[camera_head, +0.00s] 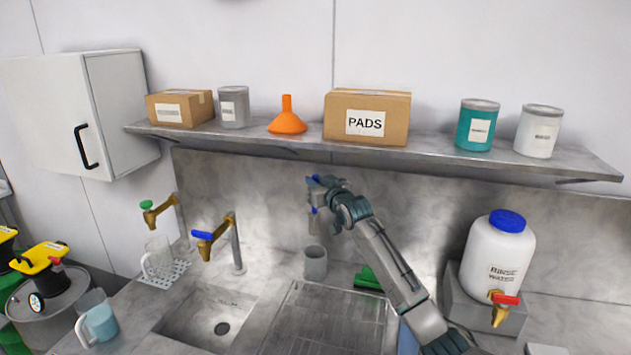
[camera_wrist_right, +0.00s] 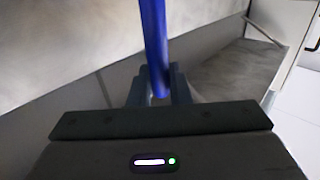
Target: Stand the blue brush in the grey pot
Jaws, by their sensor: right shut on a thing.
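My right gripper (camera_head: 322,193) is shut on the blue brush (camera_head: 315,181) and holds it in the air below the shelf, in front of the backsplash. The brush's blue handle (camera_wrist_right: 156,45) stands between the fingers in the right wrist view. The grey pot (camera_head: 315,262) stands upright on the counter behind the drainboard, below the gripper. The brush is above the pot and apart from it. My left gripper is not in view.
The shelf (camera_head: 240,140) with boxes, tins and an orange funnel (camera_head: 287,118) hangs just above the gripper. A green object (camera_head: 367,278) lies right of the pot. Taps (camera_head: 230,235) rise left of it. A rinse water jug (camera_head: 496,258) stands at right.

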